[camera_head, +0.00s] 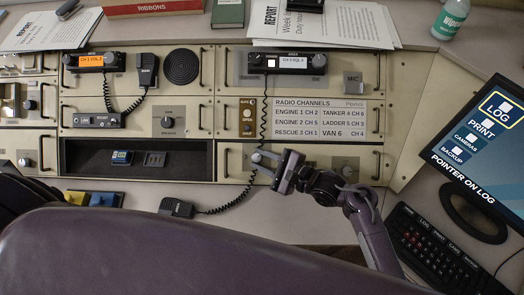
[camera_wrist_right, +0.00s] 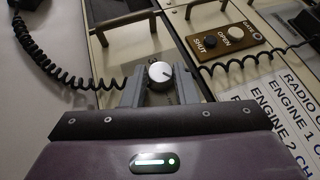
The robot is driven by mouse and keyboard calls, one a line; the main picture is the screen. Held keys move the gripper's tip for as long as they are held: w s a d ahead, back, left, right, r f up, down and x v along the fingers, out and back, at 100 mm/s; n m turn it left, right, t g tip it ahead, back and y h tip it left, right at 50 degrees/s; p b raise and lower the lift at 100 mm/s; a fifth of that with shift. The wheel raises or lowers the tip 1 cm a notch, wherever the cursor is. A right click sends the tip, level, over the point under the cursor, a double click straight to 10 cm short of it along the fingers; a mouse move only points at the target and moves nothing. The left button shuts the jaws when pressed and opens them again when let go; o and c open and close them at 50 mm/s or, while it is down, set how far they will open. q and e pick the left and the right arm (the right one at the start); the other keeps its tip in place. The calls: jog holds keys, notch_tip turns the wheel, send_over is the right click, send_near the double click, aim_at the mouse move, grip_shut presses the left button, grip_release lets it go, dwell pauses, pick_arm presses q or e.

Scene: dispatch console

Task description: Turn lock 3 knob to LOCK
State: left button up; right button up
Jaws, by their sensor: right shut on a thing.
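My right gripper (camera_head: 264,170) is low on the console, at the panel just under the radio channels board. In the right wrist view its two grey fingers (camera_wrist_right: 160,84) stand on either side of a round silver knob (camera_wrist_right: 160,71) and are shut on it. The knob has a dark pointer line that slants to the lower right in that view. The fingers hide the marks around the knob, so I cannot read its lock number or positions. My left gripper is not in view.
A coiled cord (camera_head: 264,112) hangs beside the gripper to a handset (camera_head: 176,208) on the desk. The SHUT/OPEN gate panel (camera_head: 248,116) is just above. A keyboard (camera_head: 440,250) and monitor (camera_head: 484,140) stand at the right. A large dark padded shape (camera_head: 200,255) fills the front.

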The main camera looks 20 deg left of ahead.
jog(key=n+g+p, duration=0.1)
jog(key=n+g, duration=0.1)
jog(key=n+g+p, duration=0.1)
jog(key=shift+w+r+h+p, duration=0.3)
jog(key=shift+r+h+p, duration=0.05)
jog(key=shift+r+h, duration=0.05)
jog(key=shift+w+a+n+g+h+p, duration=0.1)
jog(key=shift+w+n+g+h+p, duration=0.1)
jog(key=shift+n+g+h+p, duration=0.8)
jog(key=n+g+h, duration=0.1)
jog(key=n+g, duration=0.1)
jog(key=shift+w+n, duration=0.1)
jog(key=shift+n, duration=0.2)
jog(key=shift+a+n+g+h+b, duration=0.15)
jog(key=shift+n+g+h+b, duration=0.3)
jog(key=shift+n+g+h, duration=0.4)
jog(key=shift+h, duration=0.25)
jog(key=o, duration=1)
jog(key=shift+a, duration=0.1)
